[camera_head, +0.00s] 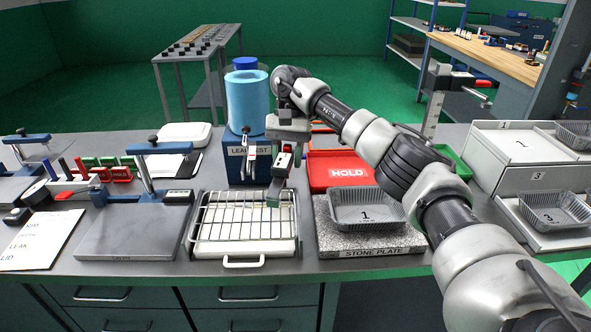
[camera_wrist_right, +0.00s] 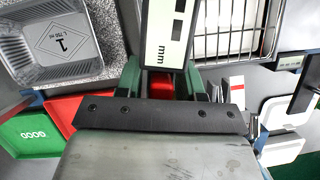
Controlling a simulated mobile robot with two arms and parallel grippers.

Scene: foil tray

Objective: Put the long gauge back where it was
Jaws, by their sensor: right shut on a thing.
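My right gripper (camera_head: 285,158) is shut on a gauge (camera_wrist_right: 168,35) with a pale face, dark display windows and "mm" lettering. In the right wrist view the gauge sits between the green fingers, with a red part at the grip. In the head view the gauge hangs over the back right part of the wire rack; whether it touches the rack is unclear. A tall upright gauge-like post (camera_head: 435,103) with a red part stands at the back right. My left gripper is not in view.
The wire rack (camera_head: 222,232) lies on a white tray at the front. Right of it, a foil tray (camera_head: 365,207) marked 1 sits on the stone plate (camera_head: 335,240). A red HOLD tray (camera_head: 318,180) and the blue leak-test tank (camera_head: 235,165) stand behind. A clamp plate (camera_head: 130,235) is left.

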